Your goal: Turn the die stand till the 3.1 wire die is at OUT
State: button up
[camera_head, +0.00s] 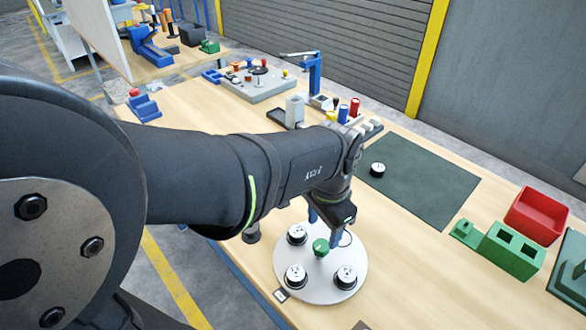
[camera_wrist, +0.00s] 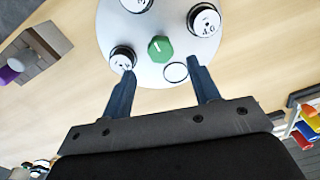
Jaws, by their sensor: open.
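The die stand (camera_head: 320,285) is a round white plate on the wooden table, with a green knob (camera_head: 320,248) at its centre. Three black-and-white dies sit on it: one at the back left (camera_head: 297,234), one at the front left (camera_head: 295,277) and one at the front right (camera_head: 345,277). In the wrist view one die (camera_wrist: 204,20) reads 4.0; I cannot read 3.1 on any. An empty black ring (camera_wrist: 175,72) marks a bare place. My gripper (camera_wrist: 160,66) is open and empty over the stand, its fingertips on either side near the knob (camera_wrist: 160,48).
A small label (camera_head: 281,295) lies at the stand's front left edge; its text is unreadable. A loose die (camera_head: 377,170) sits on the dark green mat (camera_head: 430,185). A red bin (camera_head: 536,215) and a green block (camera_head: 512,250) stand at the right.

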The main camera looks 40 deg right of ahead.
aim_at(321, 245)
notch_tip(321, 245, up, 11)
jog(key=shift+s, duration=0.15)
jog(key=shift+f, duration=0.1)
dwell(0.5)
jog(key=f, duration=1.7)
jog(key=shift+w+f, duration=0.1)
jog(key=shift+w, duration=0.15)
jog(key=shift+f, duration=0.2)
jog(key=shift+r+n, duration=0.15)
jog(key=shift+n, duration=1.55)
jog(key=n, duration=0.5)
jog(key=shift+s+n, duration=0.1)
jog(key=shift+n, duration=0.3)
